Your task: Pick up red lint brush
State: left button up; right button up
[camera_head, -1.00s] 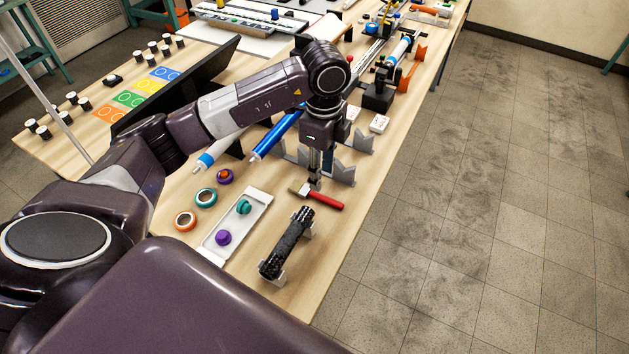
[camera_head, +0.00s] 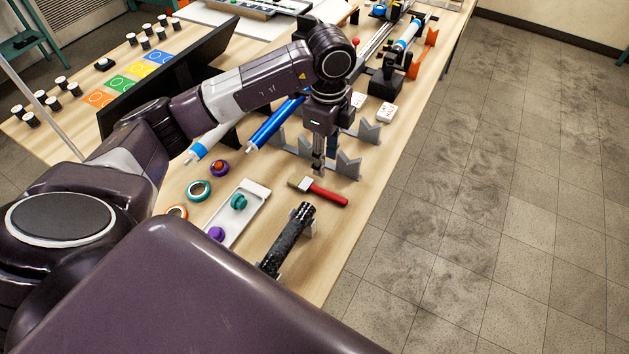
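The red lint brush (camera_head: 328,195) lies on the wooden table near its right edge. Its red handle points right and its pale bristle head (camera_head: 301,183) points left. My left gripper (camera_head: 318,168) points down just behind the brush in the picture. Its fingertips appear apart from the brush, and the whole brush shows. The fingers look narrow and seen nearly edge-on, so their opening is unclear. My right gripper is out of view.
A black carbon roll (camera_head: 290,238) on a stand is in front of the brush. A white tray (camera_head: 252,203) with teal and purple knobs is to the left. Grey notched brackets (camera_head: 347,165) and a blue roller (camera_head: 275,124) are behind. Bare floor lies right of the table.

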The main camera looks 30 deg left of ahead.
pick_arm(q)
jog(key=b, duration=0.4)
send_near(325, 192)
jog(key=shift+s, duration=0.3)
jog(key=shift+s+f, duration=0.1)
jog(key=shift+f, duration=0.25)
jog(key=f+p, duration=0.1)
jog(key=f, duration=0.3)
jog(key=f+p, duration=0.1)
jog(key=f, duration=0.2)
jog(key=shift+w+p, duration=0.3)
jog(key=shift+w, duration=0.1)
jog(key=shift+w+f, duration=0.1)
jog(key=shift+f, duration=0.25)
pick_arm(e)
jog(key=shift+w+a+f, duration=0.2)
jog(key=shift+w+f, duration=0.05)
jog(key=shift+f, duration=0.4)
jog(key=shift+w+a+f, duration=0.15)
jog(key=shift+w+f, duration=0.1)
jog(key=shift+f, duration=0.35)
pick_arm(q)
grip_shut()
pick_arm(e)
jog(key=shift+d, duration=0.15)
